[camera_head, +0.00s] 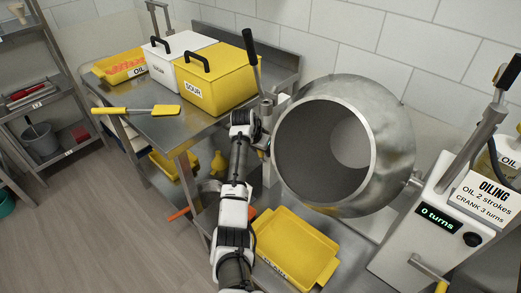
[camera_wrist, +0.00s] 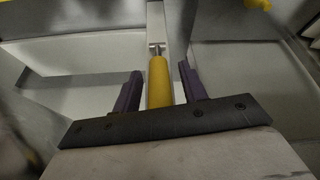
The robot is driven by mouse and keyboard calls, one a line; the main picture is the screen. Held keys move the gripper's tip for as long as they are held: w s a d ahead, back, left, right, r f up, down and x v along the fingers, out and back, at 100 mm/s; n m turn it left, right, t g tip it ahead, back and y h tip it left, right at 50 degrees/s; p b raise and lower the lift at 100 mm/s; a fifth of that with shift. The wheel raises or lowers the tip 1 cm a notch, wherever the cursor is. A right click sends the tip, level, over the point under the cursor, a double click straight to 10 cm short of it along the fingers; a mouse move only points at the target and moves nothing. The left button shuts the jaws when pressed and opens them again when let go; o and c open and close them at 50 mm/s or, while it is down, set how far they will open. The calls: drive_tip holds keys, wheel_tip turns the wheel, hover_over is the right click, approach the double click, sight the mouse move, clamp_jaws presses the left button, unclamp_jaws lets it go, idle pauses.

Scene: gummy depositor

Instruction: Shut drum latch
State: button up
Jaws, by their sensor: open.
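The steel drum (camera_head: 391,135) is tilted with its round mouth facing me, right of centre in the head view. My gripper (camera_wrist: 160,72) is open in the wrist view, its two dark purple fingers apart. A yellow cylindrical handle (camera_wrist: 159,84) on a short metal stem lies between the fingers, with a visible gap on both sides. I cannot tell for certain that this handle is the drum latch. In the head view my arm stands just left of the drum and hides the gripper's fingers and the handle. A black-gripped lever (camera_head: 251,48) rises beside the drum.
A yellow tray (camera_head: 297,236) sits below the drum's mouth. The white oiling station (camera_head: 425,235) with its crank stands close on the right. The left steel table (camera_head: 182,128) holds yellow and white bins and a yellow spatula (camera_head: 137,111). The floor at left is clear.

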drive_tip(key=b+v, duration=0.2)
drive_tip(key=v, duration=1.2)
drive_tip(key=shift+b, duration=0.35)
drive_tip(key=shift+c, duration=0.2)
